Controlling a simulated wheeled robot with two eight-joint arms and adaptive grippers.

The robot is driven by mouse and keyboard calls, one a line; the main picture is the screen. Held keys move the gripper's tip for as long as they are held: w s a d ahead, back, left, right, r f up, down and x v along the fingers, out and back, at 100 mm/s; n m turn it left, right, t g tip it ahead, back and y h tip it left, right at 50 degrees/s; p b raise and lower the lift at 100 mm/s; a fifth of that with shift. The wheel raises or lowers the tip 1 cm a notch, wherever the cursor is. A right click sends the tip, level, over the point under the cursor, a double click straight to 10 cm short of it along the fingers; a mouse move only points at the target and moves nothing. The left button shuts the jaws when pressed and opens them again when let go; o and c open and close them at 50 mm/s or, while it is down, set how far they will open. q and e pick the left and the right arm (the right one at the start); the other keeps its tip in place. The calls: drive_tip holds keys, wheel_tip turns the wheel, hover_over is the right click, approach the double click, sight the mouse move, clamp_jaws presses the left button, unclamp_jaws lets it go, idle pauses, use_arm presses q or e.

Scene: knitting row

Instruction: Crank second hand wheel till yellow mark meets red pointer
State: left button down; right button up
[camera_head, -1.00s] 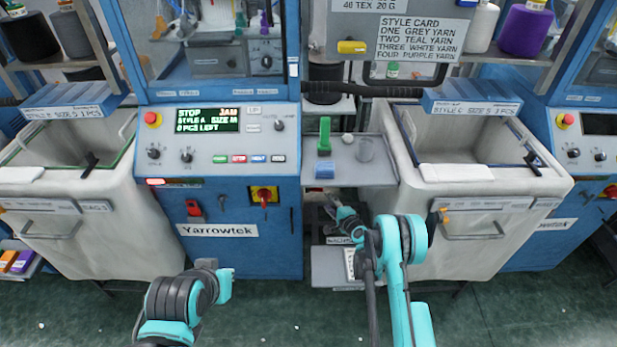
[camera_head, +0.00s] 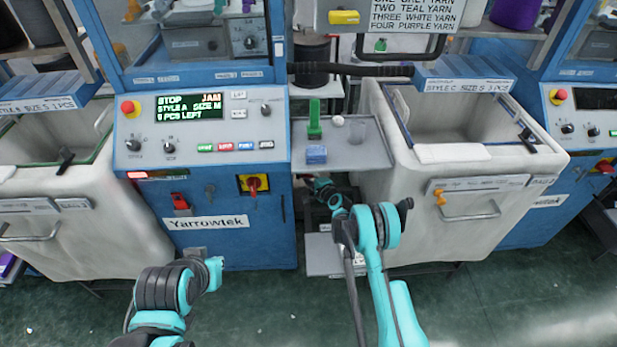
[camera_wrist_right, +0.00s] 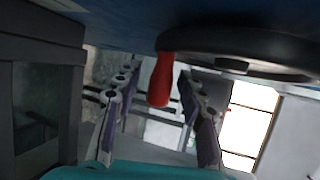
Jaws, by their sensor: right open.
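In the right wrist view a dark hand wheel (camera_wrist_right: 240,58) shows at the top, seen nearly edge-on, with a red handle (camera_wrist_right: 163,80) hanging from it. My right gripper (camera_wrist_right: 158,82) is open, with a finger on either side of the red handle; I cannot tell if either touches it. In the head view my right arm reaches into the gap beside the Yarrowtek machine (camera_head: 215,240), where the wheel is hidden. My left arm is folded low at the left, and its gripper cannot be made out. I see no yellow mark or red pointer.
A grey shelf (camera_head: 365,150) with a green-handled tool (camera_head: 314,118) and a blue block (camera_head: 316,154) sits above my right forearm. A white bin (camera_head: 400,215) stands close on the right. The machine's display (camera_head: 189,106) reads STOP and JAM. Open floor lies in front.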

clamp_jaws()
drive_tip(key=shift+s+r, duration=0.1)
drive_tip(key=shift+r, duration=0.05)
drive_tip(key=s+r+g+p, duration=0.1)
drive_tip(key=g, duration=0.1)
drive_tip(key=s+r+m+g+p, duration=0.1)
drive_tip(key=g, duration=0.1)
drive_tip(key=shift+s+h, duration=0.1)
drive_tip(key=shift+h, duration=0.3)
drive_tip(key=shift+s+r+g+p, duration=0.35)
drive_tip(key=shift+r+g+p, duration=0.05)
drive_tip(key=shift+g, duration=0.3)
drive_tip(key=shift+s+r, duration=0.1)
drive_tip(key=shift+r, duration=0.25)
